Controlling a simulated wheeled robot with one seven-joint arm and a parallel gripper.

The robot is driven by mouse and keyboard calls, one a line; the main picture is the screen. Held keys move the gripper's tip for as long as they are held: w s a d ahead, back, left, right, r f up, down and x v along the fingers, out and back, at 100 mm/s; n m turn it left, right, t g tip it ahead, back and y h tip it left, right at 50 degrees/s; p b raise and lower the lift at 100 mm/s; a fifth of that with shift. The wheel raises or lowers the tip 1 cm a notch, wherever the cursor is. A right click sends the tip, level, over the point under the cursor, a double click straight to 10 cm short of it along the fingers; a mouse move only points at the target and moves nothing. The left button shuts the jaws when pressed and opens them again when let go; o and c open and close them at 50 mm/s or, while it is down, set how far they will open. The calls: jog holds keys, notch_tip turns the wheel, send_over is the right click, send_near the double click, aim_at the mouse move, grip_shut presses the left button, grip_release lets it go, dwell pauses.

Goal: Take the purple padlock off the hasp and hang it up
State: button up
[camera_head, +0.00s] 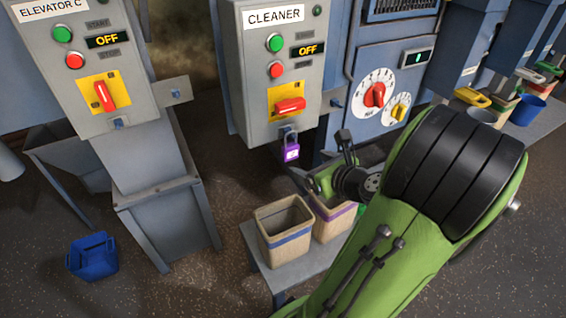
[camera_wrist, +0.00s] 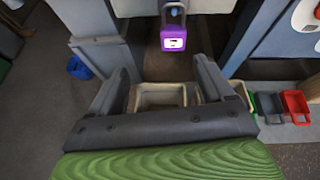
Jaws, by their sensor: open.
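The purple padlock (camera_head: 291,151) hangs by its shackle from the hasp (camera_head: 289,131) under the grey CLEANER box (camera_head: 272,100). It also shows in the wrist view (camera_wrist: 173,38), upright, beyond and above my fingertips. My gripper (camera_head: 328,162) is to the right of the padlock in the head view, partly hidden by my own arm. In the wrist view my gripper (camera_wrist: 165,85) has its two fingers wide apart, with nothing between them. The padlock is apart from both fingers. A small hook-like peg (camera_head: 176,95) sticks out beside the ELEVATOR C box.
Two bins, one with a blue band (camera_head: 286,235) and one with a purple band (camera_head: 333,215), stand on a low bench (camera_head: 290,272) below. A blue bucket (camera_head: 92,256) is on the floor at left. The blue machine with dials (camera_head: 385,85) stands close at right.

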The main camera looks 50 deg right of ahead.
jog(key=s+d+m+h, duration=0.1)
jog(key=d+m, duration=0.1)
jog(key=p, duration=0.5)
send_near(291, 146)
jog(key=b+x, duration=0.1)
jog(key=x, duration=0.2)
jog(key=f+b+x, duration=0.1)
jog(key=x, duration=0.3)
jog(key=b+x, duration=0.1)
jog(key=x, duration=0.3)
jog(key=shift+s+f, duration=0.25)
jog(key=shift+s+r, duration=0.1)
jog(key=c, duration=1.1)
jog(key=shift+r, duration=0.15)
jog(key=shift+r+p, duration=0.55)
jog(key=shift+p, duration=0.3)
jog(key=shift+r, duration=0.1)
